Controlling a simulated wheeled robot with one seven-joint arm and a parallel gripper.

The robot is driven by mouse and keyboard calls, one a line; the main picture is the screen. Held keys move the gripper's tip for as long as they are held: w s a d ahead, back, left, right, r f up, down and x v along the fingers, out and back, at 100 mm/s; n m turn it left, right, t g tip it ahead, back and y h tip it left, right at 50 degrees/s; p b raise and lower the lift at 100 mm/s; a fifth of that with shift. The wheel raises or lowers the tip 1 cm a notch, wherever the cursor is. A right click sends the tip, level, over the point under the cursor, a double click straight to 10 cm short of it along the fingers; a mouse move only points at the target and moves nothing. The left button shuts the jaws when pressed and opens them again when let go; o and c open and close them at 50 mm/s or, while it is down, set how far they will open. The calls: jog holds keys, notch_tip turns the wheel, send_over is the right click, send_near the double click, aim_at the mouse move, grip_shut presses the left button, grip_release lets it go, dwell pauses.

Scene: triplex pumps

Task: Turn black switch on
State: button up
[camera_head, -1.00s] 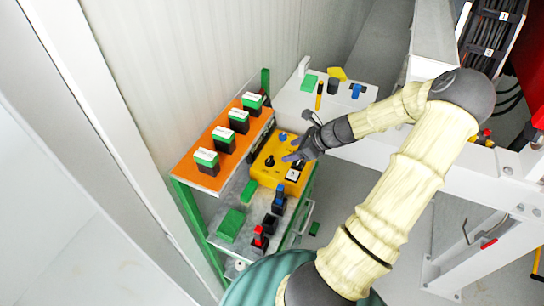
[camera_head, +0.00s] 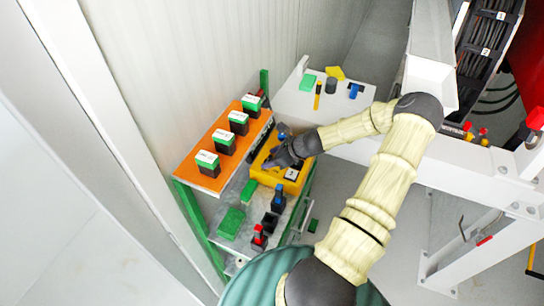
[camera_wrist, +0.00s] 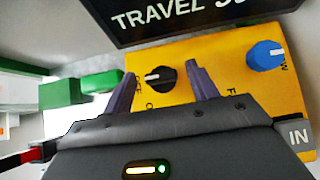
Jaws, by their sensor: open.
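The black switch (camera_wrist: 160,76) is a round black knob with a white pointer mark on a yellow control box (camera_wrist: 210,70). In the wrist view my gripper (camera_wrist: 160,88) is open, with one finger on each side of the black switch. The fingers look apart from the knob, though the depth is hard to judge. In the head view my gripper (camera_head: 272,164) is over the yellow box (camera_head: 266,178) and hides the black switch. A blue knob (camera_wrist: 266,55) sits to the right on the same box.
A dark display (camera_wrist: 180,18) reading "TRAVEL" stands behind the box. An orange shelf (camera_head: 205,178) with several green-and-black items is to the left. A grey lower shelf (camera_head: 240,252) holds green blocks and red and blue items. A white "IN" button (camera_wrist: 298,137) is at the right.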

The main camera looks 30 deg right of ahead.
jog(key=shift+c, duration=0.5)
jog(key=c, duration=0.9)
